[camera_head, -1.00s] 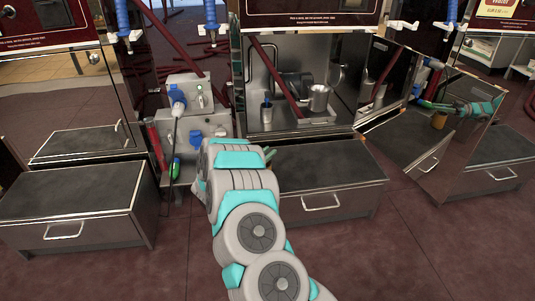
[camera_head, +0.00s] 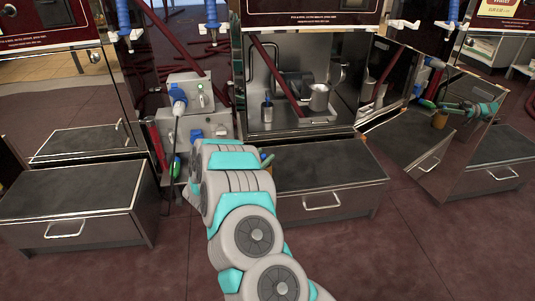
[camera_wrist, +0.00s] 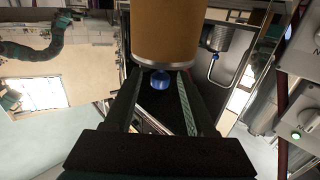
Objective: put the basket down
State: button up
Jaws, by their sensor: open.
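I cannot make out a clear basket in either view. In the wrist view my gripper (camera_wrist: 158,75) is open, with one dark finger on each side. An orange-brown cylinder (camera_wrist: 166,32) with a pale rim stands at the fingertips, and a small blue round part (camera_wrist: 160,80) shows between the fingers below it. I cannot tell whether the fingers touch the cylinder. In the head view my arm hides most of my gripper, and only small finger parts (camera_head: 267,159) show. The mirrored panel at the right reflects my arm and an orange-brown cylinder.
A metal jug (camera_head: 319,97) and a small blue-topped item (camera_head: 267,111) stand in the steel alcove. A grey valve box (camera_head: 190,92) with a blue plug is left of my arm. Low drawer units with dark tops (camera_head: 325,163) and (camera_head: 70,190) stand either side.

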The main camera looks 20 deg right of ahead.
jog(key=v, duration=0.9)
jog(key=w+a+r+n+t+y, duration=0.1)
jog(key=w+a+r+t+y, duration=0.1)
jog(key=w+a+y, duration=0.4)
jog(key=w+a+r+n+t+y, duration=0.1)
jog(key=w+a+r+n+y, duration=0.2)
jog(key=a, duration=0.4)
jog(key=s+a+r+n+g+y, duration=0.2)
jog(key=s+a+r+n+y, duration=0.3)
jog(key=s+a+r+y, duration=0.65)
jog(key=s+n+g, duration=0.3)
jog(key=s+g, duration=0.2)
jog(key=s, duration=1.1)
jog(key=s+d+g+h, duration=0.1)
jog(key=s+d, duration=0.3)
jog(key=s, duration=0.5)
jog(key=s+d+g+h, duration=0.2)
jog(key=s+d, duration=0.3)
jog(key=s, duration=0.4)
jog(key=s+d+f+g+h, duration=0.1)
jog(key=s+d+g, duration=0.2)
jog(key=s, duration=0.7)
jog(key=shift+d+g+h, duration=0.3)
jog(key=shift+d+h, duration=0.05)
jog(key=shift+d, duration=0.8)
